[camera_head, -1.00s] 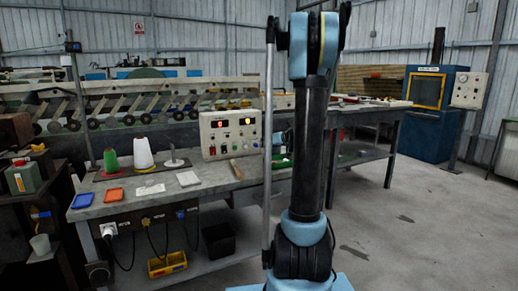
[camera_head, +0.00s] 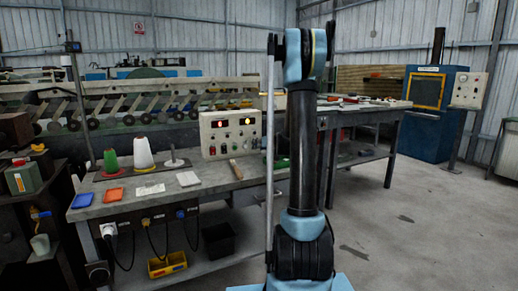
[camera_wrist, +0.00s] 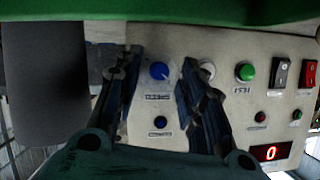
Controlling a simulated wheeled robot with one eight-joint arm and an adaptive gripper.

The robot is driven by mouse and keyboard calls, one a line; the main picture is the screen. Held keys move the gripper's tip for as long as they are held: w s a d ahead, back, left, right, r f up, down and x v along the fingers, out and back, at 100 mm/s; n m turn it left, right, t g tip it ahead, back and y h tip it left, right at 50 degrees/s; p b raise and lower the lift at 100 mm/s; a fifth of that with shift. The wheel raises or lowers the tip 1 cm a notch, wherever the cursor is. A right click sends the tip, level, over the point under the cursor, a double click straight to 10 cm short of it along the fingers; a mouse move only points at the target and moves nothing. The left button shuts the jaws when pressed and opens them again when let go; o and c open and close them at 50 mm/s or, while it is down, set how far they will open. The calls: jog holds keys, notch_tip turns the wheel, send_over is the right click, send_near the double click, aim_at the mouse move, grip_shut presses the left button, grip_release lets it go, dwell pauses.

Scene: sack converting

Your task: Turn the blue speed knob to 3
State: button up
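In the wrist view a round blue knob (camera_wrist: 160,71) with a pale mark sits on a light grey panel (camera_wrist: 150,133). A label is under it, too small to read. My gripper (camera_wrist: 160,66) is open, with one dark finger on each side of the blue knob and clear gaps between. I cannot tell how far the fingertips are from the panel. A red display (camera_wrist: 270,152) reads 0. My gripper does not show in the head view, where my arm stands in front of the bench.
Beside the knob are a pale knob (camera_wrist: 207,71), a green button (camera_wrist: 245,72), a black switch (camera_wrist: 280,73) and a red switch (camera_wrist: 308,74). In the head view a control box (camera_head: 230,149) with lit displays stands on the bench (camera_head: 130,212) near cones and trays.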

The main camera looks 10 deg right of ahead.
grip_shut()
jog(key=shift+d+m+y, duration=0.2)
jog(key=shift+m+y, duration=0.4)
jog(key=shift+m, duration=0.5)
grip_release()
jog(key=v, duration=1.1)
jog(key=shift+s+d, duration=0.25)
jog(key=shift+d, duration=0.05)
jog(key=shift+r, duration=0.15)
